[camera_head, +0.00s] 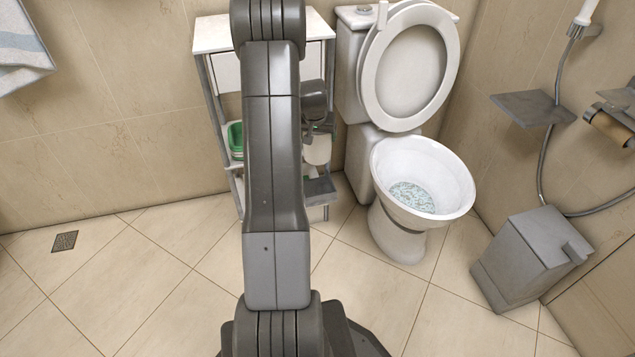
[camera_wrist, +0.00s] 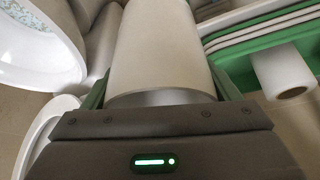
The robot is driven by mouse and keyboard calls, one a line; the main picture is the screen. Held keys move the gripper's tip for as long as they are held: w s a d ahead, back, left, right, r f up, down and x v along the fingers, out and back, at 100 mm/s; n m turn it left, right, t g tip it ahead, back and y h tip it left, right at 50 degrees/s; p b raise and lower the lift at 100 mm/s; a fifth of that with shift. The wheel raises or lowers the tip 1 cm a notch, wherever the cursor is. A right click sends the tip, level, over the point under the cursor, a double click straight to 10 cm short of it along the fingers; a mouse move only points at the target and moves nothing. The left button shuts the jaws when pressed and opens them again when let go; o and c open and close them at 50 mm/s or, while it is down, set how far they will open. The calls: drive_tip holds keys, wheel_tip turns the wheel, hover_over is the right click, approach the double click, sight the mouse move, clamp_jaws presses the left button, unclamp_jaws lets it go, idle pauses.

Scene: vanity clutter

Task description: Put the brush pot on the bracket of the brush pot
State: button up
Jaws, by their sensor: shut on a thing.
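The brush pot is a plain white cylinder (camera_wrist: 158,45) that fills the middle of the wrist view. My gripper (camera_wrist: 162,88) is shut on it, with a green-edged finger at each side. In the head view the white pot (camera_head: 317,149) shows just right of my arm, in front of the shelf unit. My arm hides part of it and most of the gripper. A small grey piece (camera_head: 320,188) shows below the pot by the shelf's right side; I cannot tell whether it is the bracket.
The shelf unit (camera_head: 213,47) stands against the wall, with a green container (camera_head: 236,138) on a shelf. A white roll (camera_wrist: 284,72) shows beside green in the wrist view. The open toilet (camera_head: 422,165) is close on the right. A grey bin (camera_head: 525,258) stands farther right. Floor at left is clear.

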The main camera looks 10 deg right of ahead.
sight(316, 159)
wheel_tip(316, 159, down, 16)
drive_tip(key=b, duration=0.5)
drive_tip(key=shift+r, duration=0.1)
drive_tip(key=shift+f+b, duration=0.2)
drive_tip(key=shift+b, duration=0.1)
drive_tip(key=o, duration=1.9)
drive_tip(key=p+v, duration=0.3)
drive_tip(key=v, duration=0.9)
drive_tip(key=shift+s+r+p, duration=0.1)
drive_tip(key=shift+r+p, duration=0.05)
drive_tip(key=shift+p, duration=0.2)
